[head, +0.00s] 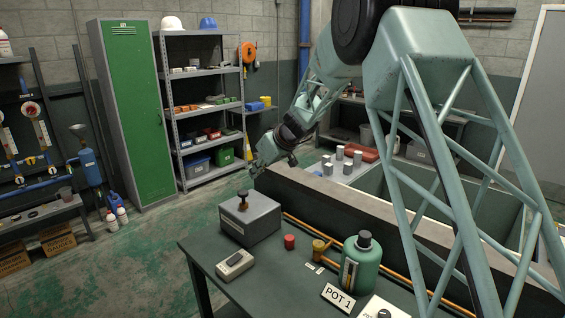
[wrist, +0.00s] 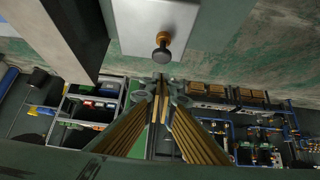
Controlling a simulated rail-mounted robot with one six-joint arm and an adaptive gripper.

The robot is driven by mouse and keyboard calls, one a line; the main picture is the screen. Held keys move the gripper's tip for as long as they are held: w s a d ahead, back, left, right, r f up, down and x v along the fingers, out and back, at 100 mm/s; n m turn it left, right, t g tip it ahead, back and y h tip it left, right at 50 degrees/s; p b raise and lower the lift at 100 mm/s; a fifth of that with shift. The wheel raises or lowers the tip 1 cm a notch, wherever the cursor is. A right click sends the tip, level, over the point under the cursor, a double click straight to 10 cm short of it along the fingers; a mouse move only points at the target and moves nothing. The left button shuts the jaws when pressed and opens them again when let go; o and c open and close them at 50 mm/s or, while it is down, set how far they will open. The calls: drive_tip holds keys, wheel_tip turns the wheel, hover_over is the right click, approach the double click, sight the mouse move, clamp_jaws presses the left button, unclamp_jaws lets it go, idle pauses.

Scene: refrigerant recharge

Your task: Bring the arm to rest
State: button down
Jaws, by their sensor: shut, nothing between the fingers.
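My arm, pale green, reaches from the upper right in the head view, down to the far end of the long trough. My gripper (head: 257,170) is small and partly dark there, above and behind the grey box with the black knob (head: 248,218). In the wrist view my gripper (wrist: 160,84) shows two fingers with gold-striped sides converging to the middle. They are shut with nothing between them. The grey box top (wrist: 150,15) with its black knob (wrist: 162,52) shows beyond the fingertips, apart from them.
The dark bench (head: 260,275) holds a green bottle (head: 361,262), a red cap (head: 290,242), a brass fitting (head: 319,248), a small meter (head: 235,263) and a POT 1 sign (head: 338,298). The trough wall (head: 350,205) runs behind.

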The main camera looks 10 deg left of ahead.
drive_tip(key=s+d+r+m+h, duration=0.1)
drive_tip(key=s+d+r+m, duration=0.1)
drive_tip(key=s+d+r, duration=1)
drive_tip(key=s+d+r+m+h, duration=0.1)
drive_tip(key=s+d+r+m, duration=0.2)
drive_tip(key=s+d+r, duration=0.9)
drive_tip(key=s+d+f+m+h, duration=0.1)
drive_tip(key=s+d+f+m, duration=0.1)
drive_tip(key=s+d, duration=0.7)
drive_tip(key=s+d+f+m+h, duration=0.2)
drive_tip(key=s+d, duration=0.8)
drive_tip(key=s, duration=0.9)
drive_tip(key=s+d+f+m+h, duration=0.2)
drive_tip(key=s+d, duration=0.7)
drive_tip(key=s, duration=0.5)
drive_tip(key=shift+s+d+f+m, duration=0.2)
drive_tip(key=shift+f+m, duration=0.1)
drive_tip(key=shift+f, duration=0.3)
drive_tip(key=shift+f, duration=0.1)
wheel_tip(320, 180, down, 12)
drive_tip(key=b, duration=1.2)
